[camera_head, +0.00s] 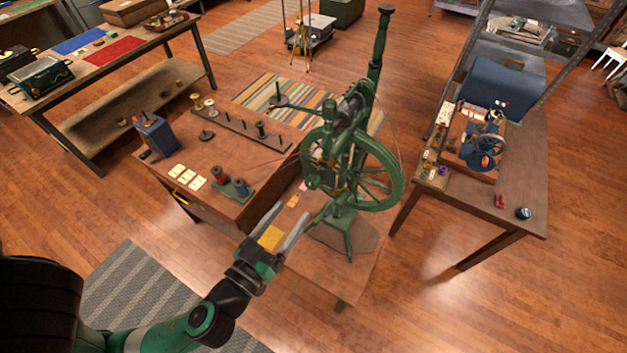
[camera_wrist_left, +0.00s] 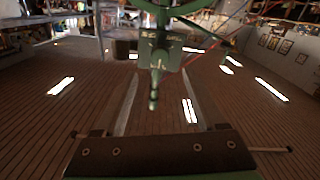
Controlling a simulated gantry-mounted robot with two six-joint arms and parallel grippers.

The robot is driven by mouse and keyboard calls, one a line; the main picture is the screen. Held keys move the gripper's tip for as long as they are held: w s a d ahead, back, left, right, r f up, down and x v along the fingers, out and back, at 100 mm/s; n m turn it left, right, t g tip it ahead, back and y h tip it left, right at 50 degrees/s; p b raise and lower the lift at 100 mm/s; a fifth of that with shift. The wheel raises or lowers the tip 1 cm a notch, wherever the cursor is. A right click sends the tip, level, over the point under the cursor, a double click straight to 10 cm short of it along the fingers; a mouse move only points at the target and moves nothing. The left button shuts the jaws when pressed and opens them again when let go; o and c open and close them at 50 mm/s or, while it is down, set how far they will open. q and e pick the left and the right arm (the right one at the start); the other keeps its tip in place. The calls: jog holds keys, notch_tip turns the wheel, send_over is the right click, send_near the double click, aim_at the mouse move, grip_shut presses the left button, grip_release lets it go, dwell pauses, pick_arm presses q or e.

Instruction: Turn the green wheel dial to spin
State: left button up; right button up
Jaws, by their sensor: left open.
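The green spinning wheel stands upright in the middle of the head view, and its large spoked wheel (camera_head: 398,178) faces right. A green body with a small knob sits at its near-left side. My left gripper (camera_head: 295,211) is open, in front of and to the left of the wheel, its fingers pointing toward it. In the left wrist view, my left gripper (camera_wrist_left: 160,75) has a green part of the machine (camera_wrist_left: 157,55) showing between and beyond its fingers. I see no contact. I cannot tell which knob is the dial. My right gripper is not in view.
A wooden table (camera_head: 230,205) with spools, pegs and white cards stands left of the spinning wheel. A second table (camera_head: 520,195) with a small blue wheel device stands at right. A long bench (camera_head: 100,75) is at back left. The wooden floor between them is mostly clear.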

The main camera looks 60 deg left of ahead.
aim_at(309, 185)
pick_arm(q)
jog(key=p+x, duration=0.1)
jog(key=x, duration=0.2)
jog(key=p+x, duration=0.2)
jog(key=x, duration=0.1)
jog(key=p+x, duration=0.1)
jog(key=x, duration=0.2)
jog(key=shift+w+a+r, duration=0.25)
jog(key=shift+w, duration=0.1)
jog(key=shift+w+a+f+p, duration=0.15)
jog(key=shift+w+a+p, duration=0.2)
jog(key=shift+w, duration=0.2)
jog(key=shift+d, duration=0.1)
grip_shut()
